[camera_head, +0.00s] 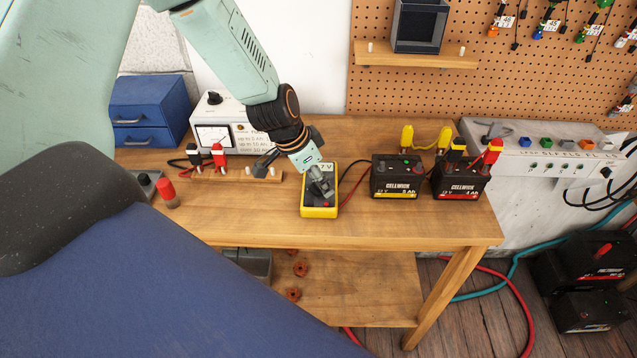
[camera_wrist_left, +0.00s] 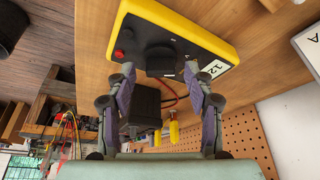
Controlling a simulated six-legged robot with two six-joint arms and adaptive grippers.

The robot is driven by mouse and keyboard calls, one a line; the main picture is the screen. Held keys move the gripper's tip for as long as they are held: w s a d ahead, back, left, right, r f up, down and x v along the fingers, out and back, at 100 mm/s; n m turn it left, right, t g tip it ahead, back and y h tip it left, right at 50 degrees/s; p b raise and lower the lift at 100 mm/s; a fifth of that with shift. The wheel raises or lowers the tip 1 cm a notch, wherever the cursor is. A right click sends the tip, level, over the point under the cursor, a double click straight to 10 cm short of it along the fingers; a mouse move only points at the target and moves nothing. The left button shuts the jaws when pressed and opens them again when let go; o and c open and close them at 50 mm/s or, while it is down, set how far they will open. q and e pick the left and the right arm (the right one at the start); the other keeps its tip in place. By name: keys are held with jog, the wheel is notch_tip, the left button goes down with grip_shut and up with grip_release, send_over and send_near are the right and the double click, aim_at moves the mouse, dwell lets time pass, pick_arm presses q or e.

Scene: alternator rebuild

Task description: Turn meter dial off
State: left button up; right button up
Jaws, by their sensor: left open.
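The yellow meter (camera_head: 319,211) lies on the bench in the head view, its display partly covered by my left gripper (camera_head: 319,187). In the left wrist view, the meter (camera_wrist_left: 222,52) has a black face, a white display (camera_wrist_left: 215,68) reading partly "12" and a red round part (camera_wrist_left: 119,53). Its black dial (camera_wrist_left: 160,61) lies between the two open fingers of my left gripper (camera_wrist_left: 159,70). The fingertips stand on either side of the dial with a gap. I cannot tell whether they touch the meter's face. My right gripper is not in view.
Two black batteries (camera_head: 396,178) (camera_head: 460,180) with yellow and red clamps stand right of the meter. A white gauge box (camera_head: 222,126), blue drawers (camera_head: 150,110) and a red-topped peg (camera_head: 167,193) are to the left. The front bench (camera_head: 400,228) is clear.

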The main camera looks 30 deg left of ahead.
pick_arm(q)
jog(key=shift+s+a, duration=0.2)
jog(key=shift+w+d, duration=0.15)
jog(key=shift+w, duration=0.1)
jog(key=c, duration=0.3)
jog(key=shift+s, duration=0.2)
jog(key=c, duration=0.6)
jog(key=shift+w, duration=0.1)
grip_shut()
jog(key=shift+p, duration=0.3)
